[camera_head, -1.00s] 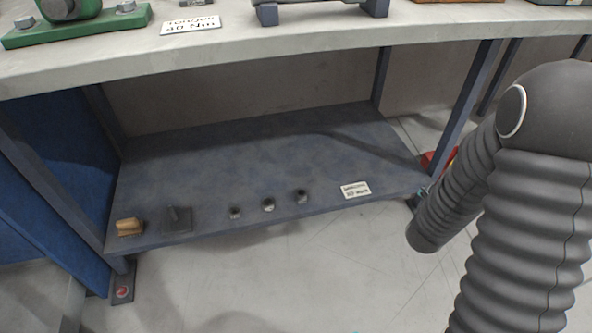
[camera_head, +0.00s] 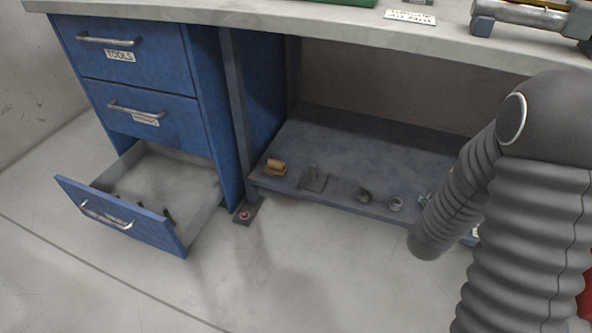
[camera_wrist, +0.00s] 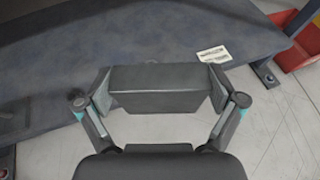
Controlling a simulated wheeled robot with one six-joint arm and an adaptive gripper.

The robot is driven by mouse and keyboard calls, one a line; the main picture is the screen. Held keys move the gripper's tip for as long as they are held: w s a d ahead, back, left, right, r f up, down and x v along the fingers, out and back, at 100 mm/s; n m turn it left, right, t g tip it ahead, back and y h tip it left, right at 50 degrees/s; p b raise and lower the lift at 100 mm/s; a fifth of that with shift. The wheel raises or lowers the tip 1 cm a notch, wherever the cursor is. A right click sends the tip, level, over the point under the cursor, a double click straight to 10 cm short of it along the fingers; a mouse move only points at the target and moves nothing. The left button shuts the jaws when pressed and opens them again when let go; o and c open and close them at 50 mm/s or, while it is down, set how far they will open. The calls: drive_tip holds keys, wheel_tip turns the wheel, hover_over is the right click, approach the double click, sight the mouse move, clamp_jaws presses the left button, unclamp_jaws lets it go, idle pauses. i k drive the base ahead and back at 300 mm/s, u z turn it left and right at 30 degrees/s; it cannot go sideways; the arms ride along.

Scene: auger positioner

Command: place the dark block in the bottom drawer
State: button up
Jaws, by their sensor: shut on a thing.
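The dark block (camera_wrist: 160,90) is a grey-black box held level between the two fingers of my gripper (camera_wrist: 161,93) in the wrist view. My gripper is shut on it, one pad against each end. In the head view the gripper and block do not show; only my ribbed arm shows at the right. The bottom drawer (camera_head: 122,222) is pulled open at the left in the head view, below two shut blue drawers. Its grey inside (camera_head: 165,180) shows a few small dark items near the front wall.
A low blue-grey shelf (camera_head: 345,150) under the bench holds a tan block (camera_head: 276,167), a dark plate with a stub (camera_head: 314,179) and small round parts. A bench leg stands between drawers and shelf. Floor (camera_head: 120,290) before the drawer is clear. A red bin (camera_wrist: 290,45) shows in the wrist view.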

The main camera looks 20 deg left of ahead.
sight(165, 202)
drive_tip(key=u, duration=3.55)
drive_tip(key=i, duration=3.3)
drive_tip(key=z, duration=1.1)
